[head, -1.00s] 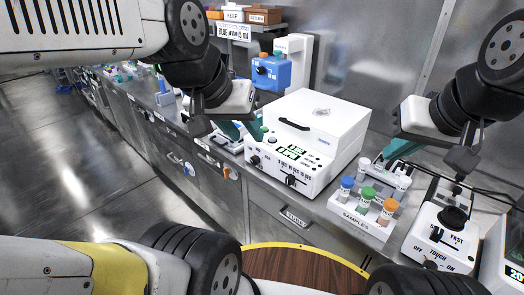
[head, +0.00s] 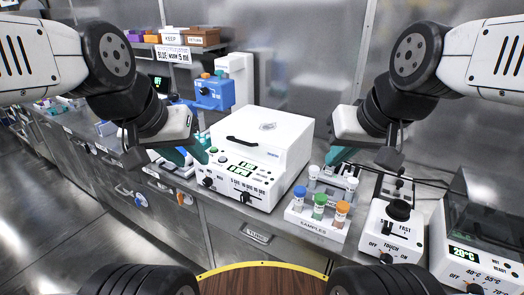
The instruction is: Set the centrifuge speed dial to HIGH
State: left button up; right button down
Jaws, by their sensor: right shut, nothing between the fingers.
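The white centrifuge (head: 285,140) stands on the bench at centre, its lid down, with a black handle on top. Its front panel has green displays, a black knob (head: 208,182) at the lower left and a second black control (head: 245,198) further right. The small print is hard to read, so I cannot tell the dial's setting. My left gripper (head: 194,158) has its two teal fingers apart, just left of the panel and above the left knob, with no visible contact. My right gripper (head: 336,158) is shut and empty, right of the centrifuge above the sample rack.
A white samples rack (head: 318,228) with blue, green and orange capped vials stands right of the centrifuge. A vortex mixer (head: 392,238) and a heater block with a 20°C display (head: 475,255) stand further right. A blue device (head: 214,93) is behind. A round wooden top (head: 262,281) is in front.

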aim_at(207, 181)
jog(key=l+u, duration=0.2)
jog(key=u, duration=0.2)
jog(key=k+l+u, duration=0.1)
jog(key=u, duration=0.3)
